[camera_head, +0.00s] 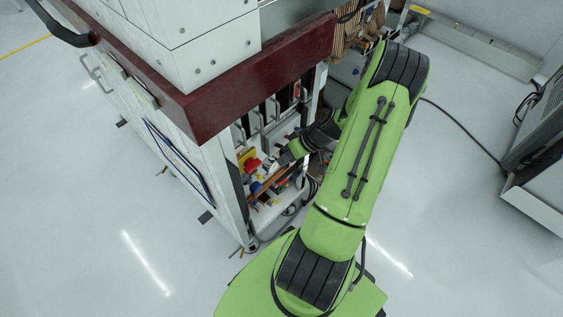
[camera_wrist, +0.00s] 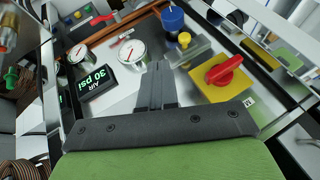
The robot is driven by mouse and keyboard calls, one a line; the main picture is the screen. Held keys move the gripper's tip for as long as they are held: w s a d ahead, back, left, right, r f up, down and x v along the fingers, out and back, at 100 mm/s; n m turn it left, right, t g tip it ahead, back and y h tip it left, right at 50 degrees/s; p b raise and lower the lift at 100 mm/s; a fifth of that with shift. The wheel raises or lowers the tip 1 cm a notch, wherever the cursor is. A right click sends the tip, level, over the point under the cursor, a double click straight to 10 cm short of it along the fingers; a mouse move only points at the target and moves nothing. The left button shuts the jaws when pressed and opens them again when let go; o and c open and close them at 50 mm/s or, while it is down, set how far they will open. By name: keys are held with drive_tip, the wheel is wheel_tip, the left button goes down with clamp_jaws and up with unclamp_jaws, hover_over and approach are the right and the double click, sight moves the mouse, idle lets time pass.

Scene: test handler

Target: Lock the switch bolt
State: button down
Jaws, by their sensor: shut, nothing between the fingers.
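A red rotary switch handle (camera_wrist: 224,71) sits on a yellow square plate (camera_wrist: 215,93) at the right of the wrist view. The handle points up and to the right there. In the head view the red handle (camera_head: 252,164) shows small inside the open cabinet. My gripper (camera_wrist: 158,68) is shut and empty, its two dark fingers together, left of the yellow plate and apart from the handle in the picture. I cannot make out a separate bolt on the switch. In the head view my arm partly covers the cabinet opening and the gripper is hard to make out.
Round white gauges (camera_wrist: 132,53), a "30 psi" display (camera_wrist: 97,82) and a blue knob (camera_wrist: 173,18) crowd the panel around the fingers. A copper-coloured pipe runs behind them. The cabinet's dark red top edge (camera_head: 220,95) overhangs the opening. The floor at right is largely clear.

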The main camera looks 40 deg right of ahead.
drive_tip(key=p+v, duration=0.1)
drive_tip(key=v, duration=0.5)
drive_tip(key=shift+d+p, duration=0.15)
drive_tip(key=shift+p, duration=0.15)
